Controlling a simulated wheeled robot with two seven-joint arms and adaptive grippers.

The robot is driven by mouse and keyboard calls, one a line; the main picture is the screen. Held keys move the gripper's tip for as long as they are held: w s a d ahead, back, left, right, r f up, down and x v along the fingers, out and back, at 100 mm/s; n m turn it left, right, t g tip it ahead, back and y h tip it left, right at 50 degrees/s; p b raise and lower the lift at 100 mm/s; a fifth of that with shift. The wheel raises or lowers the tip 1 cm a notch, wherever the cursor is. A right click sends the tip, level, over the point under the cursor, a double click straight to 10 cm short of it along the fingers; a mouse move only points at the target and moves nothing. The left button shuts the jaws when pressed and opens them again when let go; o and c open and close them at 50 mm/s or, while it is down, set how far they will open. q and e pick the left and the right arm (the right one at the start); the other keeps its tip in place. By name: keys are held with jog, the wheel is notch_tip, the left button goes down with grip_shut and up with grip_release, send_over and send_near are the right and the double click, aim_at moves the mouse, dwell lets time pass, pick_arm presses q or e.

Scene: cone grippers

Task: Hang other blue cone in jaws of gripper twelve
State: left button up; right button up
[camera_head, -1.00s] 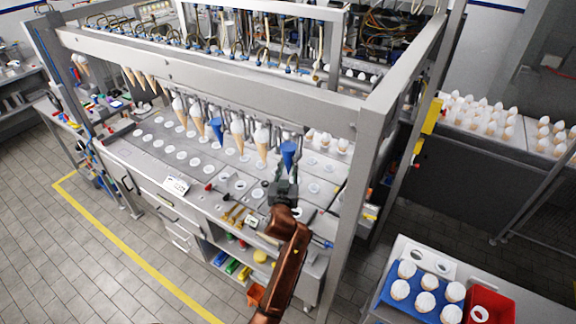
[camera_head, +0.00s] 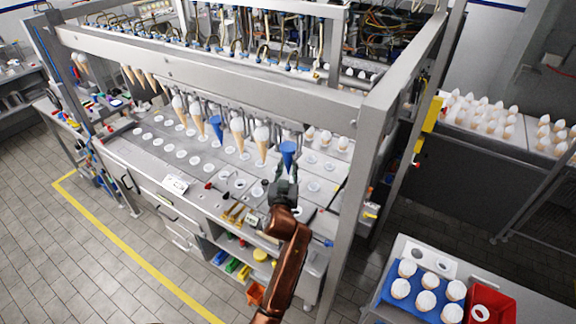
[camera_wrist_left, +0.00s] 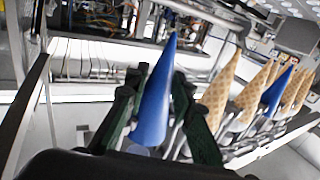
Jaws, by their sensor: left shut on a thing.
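A blue cone (camera_head: 288,150) is upright, wide end up, at the right end of the hanging row, under the machine's front beam. My left gripper (camera_head: 285,172) reaches up from below and is shut on this cone. In the left wrist view the cone (camera_wrist_left: 156,92) lies between my two dark green fingers (camera_wrist_left: 158,112). Whether the row's jaws touch its rim cannot be told. The other blue cone (camera_head: 216,128) hangs further left in the row, and it also shows in the left wrist view (camera_wrist_left: 276,93). My right gripper is out of view.
Tan cones with white tops (camera_head: 238,134) hang beside the blue ones. The heavy front beam (camera_head: 210,82) and right post (camera_head: 352,200) frame the space. Below is a metal deck (camera_head: 165,150) with round white holders. A blue tray (camera_head: 388,290) and red bin (camera_head: 510,306) stand at lower right.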

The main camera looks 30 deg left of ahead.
pick_arm(q)
jog(key=o, duration=1)
jog(key=shift+o, duration=0.6)
jog(key=shift+o, duration=1.2)
